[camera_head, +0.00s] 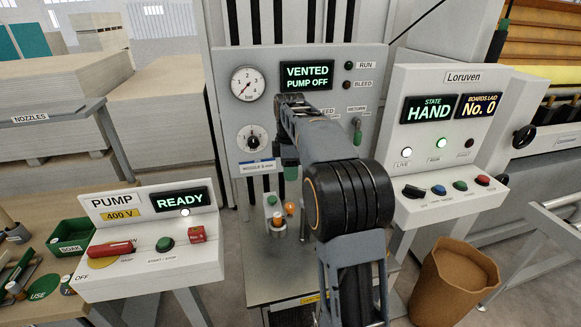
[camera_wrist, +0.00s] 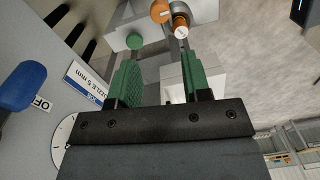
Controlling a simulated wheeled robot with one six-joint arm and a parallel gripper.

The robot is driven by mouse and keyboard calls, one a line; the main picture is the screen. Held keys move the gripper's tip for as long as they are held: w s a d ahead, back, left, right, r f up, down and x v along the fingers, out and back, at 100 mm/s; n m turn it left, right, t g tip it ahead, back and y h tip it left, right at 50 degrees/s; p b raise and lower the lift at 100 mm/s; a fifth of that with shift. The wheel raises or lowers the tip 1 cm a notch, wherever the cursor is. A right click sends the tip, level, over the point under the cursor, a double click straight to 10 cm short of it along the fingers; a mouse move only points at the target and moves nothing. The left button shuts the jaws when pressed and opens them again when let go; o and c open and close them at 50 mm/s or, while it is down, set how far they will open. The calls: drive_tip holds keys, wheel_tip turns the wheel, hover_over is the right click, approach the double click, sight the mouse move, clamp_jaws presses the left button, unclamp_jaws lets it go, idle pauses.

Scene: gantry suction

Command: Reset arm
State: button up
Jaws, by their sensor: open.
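My gripper shows in the wrist view (camera_wrist: 152,88) as two green pads set apart on a black bar, with nothing held between them. The panel's display (camera_head: 306,75) reads VENTED, PUMP OFF. A blue knob (camera_wrist: 22,86) with an OFF mark is at the left of the wrist view. An orange-topped part (camera_wrist: 160,11) is beyond the pads, and it shows below the panel in the head view (camera_head: 290,208).
The PUMP box (camera_head: 150,255) with a READY display stands at left. The Loruven console (camera_head: 450,130) stands at right, its displays reading HAND and No. 0. A brown bin (camera_head: 452,285) is on the floor at lower right. A NOZZLES bench (camera_head: 50,119) and stacked boards (camera_head: 150,110) are at left.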

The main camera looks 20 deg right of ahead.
drive_tip(key=shift+r, duration=0.4)
